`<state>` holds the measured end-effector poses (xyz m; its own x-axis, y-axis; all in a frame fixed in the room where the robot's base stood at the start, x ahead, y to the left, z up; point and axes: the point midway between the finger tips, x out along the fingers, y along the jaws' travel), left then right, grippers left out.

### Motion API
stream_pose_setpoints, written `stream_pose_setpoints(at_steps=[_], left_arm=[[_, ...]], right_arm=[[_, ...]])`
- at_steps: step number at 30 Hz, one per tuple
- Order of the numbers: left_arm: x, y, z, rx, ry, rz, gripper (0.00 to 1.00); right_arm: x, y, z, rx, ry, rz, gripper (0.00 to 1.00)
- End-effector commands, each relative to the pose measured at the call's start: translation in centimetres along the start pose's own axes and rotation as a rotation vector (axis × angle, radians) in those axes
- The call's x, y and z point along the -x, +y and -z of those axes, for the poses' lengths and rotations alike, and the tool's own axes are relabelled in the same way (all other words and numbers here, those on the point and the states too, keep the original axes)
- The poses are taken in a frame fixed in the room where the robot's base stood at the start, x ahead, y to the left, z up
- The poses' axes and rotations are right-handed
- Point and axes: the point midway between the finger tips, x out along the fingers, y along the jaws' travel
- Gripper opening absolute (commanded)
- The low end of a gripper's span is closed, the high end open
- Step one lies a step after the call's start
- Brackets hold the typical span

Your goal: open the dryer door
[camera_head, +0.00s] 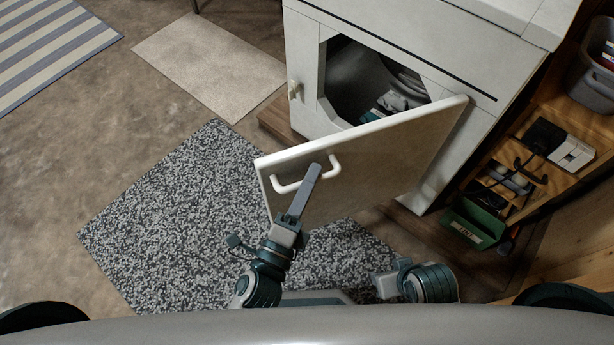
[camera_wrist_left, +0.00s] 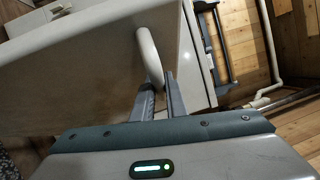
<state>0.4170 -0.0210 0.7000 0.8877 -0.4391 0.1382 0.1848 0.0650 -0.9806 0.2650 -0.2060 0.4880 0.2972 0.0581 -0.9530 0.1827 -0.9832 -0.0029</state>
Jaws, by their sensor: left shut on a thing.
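The white dryer (camera_head: 310,75) stands at the top of the head view with its door (camera_head: 385,155) swung well open toward me, hinged on the right. Grey and teal laundry (camera_head: 395,102) shows inside the dark drum. My left gripper (camera_head: 313,172) is shut on the white bar handle (camera_head: 288,187) near the door's free edge. In the left wrist view the handle (camera_wrist_left: 149,55) runs down between the two fingers (camera_wrist_left: 160,95), and the door panel (camera_wrist_left: 85,65) fills the upper left. My right arm shows folded low in the head view; its fingertips cannot be made out.
A speckled grey mat (camera_head: 180,220) lies on the floor below the door. A wooden shelf (camera_head: 560,115) with a grey bin (camera_head: 592,80) and a green box (camera_head: 472,225) stands close on the right. Open floor (camera_head: 60,170) lies to the left.

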Motion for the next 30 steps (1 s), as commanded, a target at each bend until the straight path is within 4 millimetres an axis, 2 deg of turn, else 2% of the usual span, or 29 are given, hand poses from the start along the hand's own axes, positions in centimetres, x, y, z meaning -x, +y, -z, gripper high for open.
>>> stream_pose_setpoints(at_steps=[5, 6, 22, 30], left_arm=[[0.0, 0.1, -0.1, 0.000, -0.002, -0.001, 0.00], [0.0, 0.1, -0.1, 0.000, -0.001, -0.001, 0.20], [0.2, 0.1, 0.0, 0.001, 0.000, -0.001, 0.20], [2.5, 0.2, 0.0, 0.002, -0.001, -0.003, 0.20]], right_arm=[[0.0, 0.0, 0.0, 0.000, 0.000, 0.000, 0.48], [0.0, 0.0, 0.0, 0.000, 0.000, 0.000, 0.48], [-0.1, 0.0, 0.0, 0.000, 0.002, 0.000, 0.48], [-0.5, -0.3, 0.5, 0.001, 0.029, 0.009, 0.48]])
